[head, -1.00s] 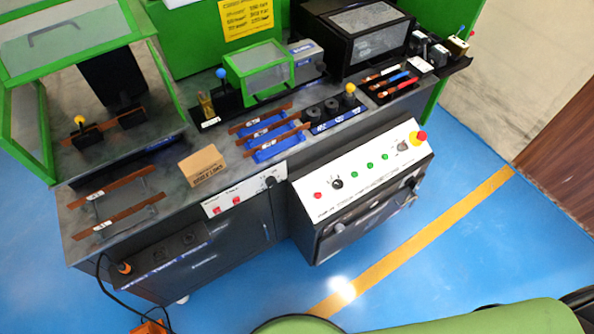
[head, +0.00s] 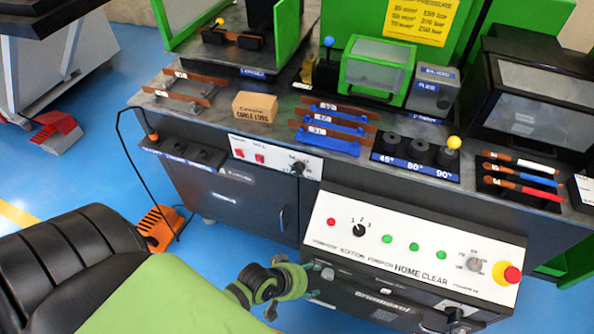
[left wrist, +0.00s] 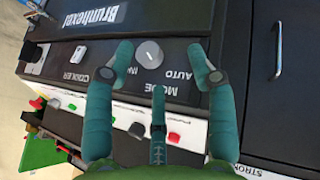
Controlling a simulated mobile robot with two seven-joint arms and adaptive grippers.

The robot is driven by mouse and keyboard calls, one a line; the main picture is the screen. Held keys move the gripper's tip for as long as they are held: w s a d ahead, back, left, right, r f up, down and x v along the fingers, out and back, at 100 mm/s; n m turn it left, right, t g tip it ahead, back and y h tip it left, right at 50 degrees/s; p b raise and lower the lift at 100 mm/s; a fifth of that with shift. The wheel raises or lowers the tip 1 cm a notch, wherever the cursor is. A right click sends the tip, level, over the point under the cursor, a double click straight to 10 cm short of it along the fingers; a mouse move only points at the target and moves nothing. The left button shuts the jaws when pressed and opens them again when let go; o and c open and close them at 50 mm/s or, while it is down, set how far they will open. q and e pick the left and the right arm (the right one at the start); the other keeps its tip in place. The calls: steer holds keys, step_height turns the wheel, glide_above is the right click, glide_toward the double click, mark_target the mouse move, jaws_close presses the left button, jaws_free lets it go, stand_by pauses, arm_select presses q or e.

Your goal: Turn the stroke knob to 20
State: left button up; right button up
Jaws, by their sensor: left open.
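The small white panel (head: 275,157) on the bench front carries two red switches and a dark round knob (head: 298,168), apparently the stroke knob; its setting is too small to read. A white panel edge marked "STRO" (left wrist: 249,171) shows at the lower right in the left wrist view, its knob out of sight. My left gripper (head: 306,276) is at the front of the control console, below and right of that knob. In the left wrist view the gripper (left wrist: 163,62) is open and empty, its fingers on either side of the grey MODE knob (left wrist: 149,54). Contact cannot be told.
The console (head: 400,245) juts out with a selector, green buttons and a red emergency stop (head: 507,274). A cardboard box (head: 255,107) and copper bars stand on the bench. A black padded seat shape (head: 60,265) is at lower left. A cable hangs to an orange pedal (head: 160,227).

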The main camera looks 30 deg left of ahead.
mark_target(296, 171)
arm_select(q)
steer(key=w+d+r+n+t+h+b, duration=0.25)
steer(key=w+r+n+t+b, duration=0.4)
steer(key=r+n, duration=0.55)
steer(key=w+a+r+n+t+y+p, duration=0.1)
steer(key=w+a+r+n+t+y, duration=0.1)
steer(key=a+n+y, duration=0.5)
steer(key=w+a+r+n+t+y+p, duration=0.1)
steer(key=w+a+n+t+y, duration=0.15)
steer(key=a+n, duration=0.85)
steer(key=w+n, duration=0.1)
steer(key=w, duration=0.1)
steer(key=w+n+p, duration=0.1)
steer(key=w, duration=0.2)
steer(key=shift+d, duration=0.2)
steer(key=shift+w, duration=0.3)
steer(key=shift+w+a, duration=0.1)
steer(key=shift+w, duration=0.15)
jaws_close()
arm_select(e)
steer(key=shift+g, duration=0.3)
steer(key=f, duration=0.1)
steer(key=s+f, duration=0.1)
steer(key=f, duration=0.1)
steer(key=s+a+f, duration=0.1)
steer(key=shift+s+f, duration=0.15)
steer(key=shift+f, duration=0.15)
